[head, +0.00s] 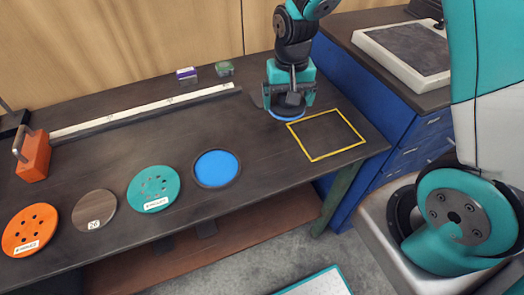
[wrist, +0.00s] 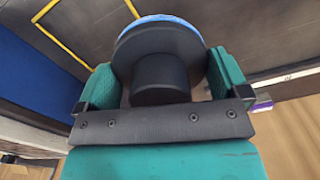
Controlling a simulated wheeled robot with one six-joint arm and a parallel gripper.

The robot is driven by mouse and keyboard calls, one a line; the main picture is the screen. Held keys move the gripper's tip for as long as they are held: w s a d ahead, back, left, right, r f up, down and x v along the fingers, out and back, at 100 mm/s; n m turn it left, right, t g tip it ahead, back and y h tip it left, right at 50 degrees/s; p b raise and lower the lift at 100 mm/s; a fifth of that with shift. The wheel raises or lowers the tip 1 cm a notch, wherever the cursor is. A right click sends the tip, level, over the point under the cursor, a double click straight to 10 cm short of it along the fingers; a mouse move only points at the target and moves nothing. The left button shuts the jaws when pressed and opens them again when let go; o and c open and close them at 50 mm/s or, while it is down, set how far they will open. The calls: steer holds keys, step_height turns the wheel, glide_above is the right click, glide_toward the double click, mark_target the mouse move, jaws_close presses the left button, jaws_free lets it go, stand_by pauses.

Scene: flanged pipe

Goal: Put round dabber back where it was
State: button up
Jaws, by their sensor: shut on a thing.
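The round dabber (head: 288,112) is a dark disc with a knob on top and a blue rim along its underside. My gripper (head: 291,97) is shut on its knob, at the back right of the workbench, just behind the left corner of a yellow outlined rectangle (head: 327,135). In the wrist view the dabber (wrist: 160,80) sits between the two teal fingers, with blue showing at its far edge. I cannot tell whether its underside touches the bench. A blue round pad with a dark rim (head: 216,168) lies near the front edge.
An orange disc (head: 30,228), a brown disc (head: 94,211) and a teal disc (head: 154,189) lie along the front. A long pale rail (head: 145,112), an orange block (head: 33,157), a purple-topped box (head: 187,75) and a green item (head: 224,69) are farther back. The bench middle is clear.

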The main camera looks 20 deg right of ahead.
mark_target(266, 153)
steer(key=s+a+r+m+b, duration=0.1)
steer(key=a+r+m+b, duration=0.25)
steer(key=a+r, duration=0.3)
steer(key=f, duration=0.6)
steer(key=f+p, duration=0.1)
steer(key=f, duration=1.2)
steer(key=shift+s+d+p, duration=0.2)
steer(key=shift+d+p, duration=0.1)
steer(key=shift+f, duration=0.1)
steer(key=shift+f, duration=0.15)
steer(key=o, duration=0.5)
step_height(266, 153, up, 12)
steer(key=b, duration=0.1)
steer(key=s+a+r+n+y, duration=0.1)
steer(key=s+r+n, duration=0.3)
steer(key=s, duration=0.2)
steer(key=s+a+r+n+y, duration=0.1)
steer(key=s+a+r+n, duration=0.1)
steer(key=s+r+n, duration=0.2)
steer(key=s+a+r+n+y, duration=0.1)
steer(key=s+r+n+y, duration=0.1)
steer(key=s+r+n, duration=0.3)
steer(key=shift+s+a+n, duration=0.15)
steer(key=shift+s+n, duration=0.05)
steer(key=shift+s, duration=0.75)
steer(key=shift+s+a+n, duration=0.15)
steer(key=shift+s, duration=0.75)
